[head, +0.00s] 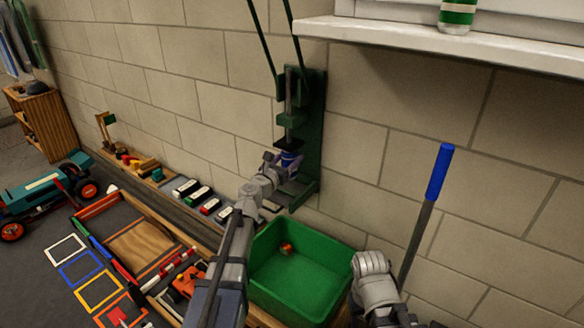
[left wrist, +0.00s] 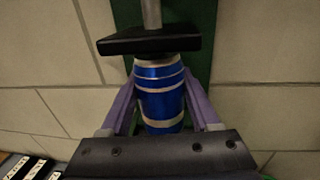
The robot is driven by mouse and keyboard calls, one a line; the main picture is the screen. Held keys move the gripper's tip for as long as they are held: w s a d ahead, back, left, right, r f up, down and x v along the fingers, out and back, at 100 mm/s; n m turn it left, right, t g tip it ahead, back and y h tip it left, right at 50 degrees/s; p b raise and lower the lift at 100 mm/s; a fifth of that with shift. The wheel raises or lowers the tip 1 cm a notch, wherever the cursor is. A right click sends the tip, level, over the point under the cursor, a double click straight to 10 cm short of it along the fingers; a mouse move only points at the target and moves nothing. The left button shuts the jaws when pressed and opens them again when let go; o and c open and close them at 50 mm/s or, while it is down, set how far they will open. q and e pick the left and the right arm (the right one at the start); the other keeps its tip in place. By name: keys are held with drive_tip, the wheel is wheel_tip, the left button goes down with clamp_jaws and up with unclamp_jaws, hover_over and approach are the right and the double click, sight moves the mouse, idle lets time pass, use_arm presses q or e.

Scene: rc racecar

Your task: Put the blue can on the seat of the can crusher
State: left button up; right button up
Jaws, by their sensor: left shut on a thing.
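The green can crusher (head: 316,130) is fixed upright on the block wall, with a black press plate (left wrist: 149,41) on a grey rod. The blue can (left wrist: 161,95), with silver bands, is upright directly under the plate; its top is at or very close to the plate. It shows small in the head view (head: 291,158). My left gripper (head: 283,162) is shut on the can, with a purple finger on each side. The crusher's seat (head: 298,190) is below; whether the can touches it is hidden. My right gripper (head: 371,264) is low beside the green bin, its jaws unclear.
An open green bin (head: 310,293) with a small red-orange item stands below the crusher. A blue-handled lever (head: 439,172) rises at right. A white ledge (head: 470,42) holds a green can (head: 457,14). Small cars (head: 198,196) and trays line the floor at left.

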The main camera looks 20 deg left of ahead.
use_arm(q)
drive_tip(key=shift+f+b, duration=1.25)
drive_tip(key=shift+f, duration=0.5)
drive_tip(key=shift+f, duration=0.2)
drive_tip(key=o, duration=1.3)
drive_tip(key=shift+r, duration=0.1)
drive_tip(key=shift+r, duration=0.2)
drive_tip(key=v, duration=1.2)
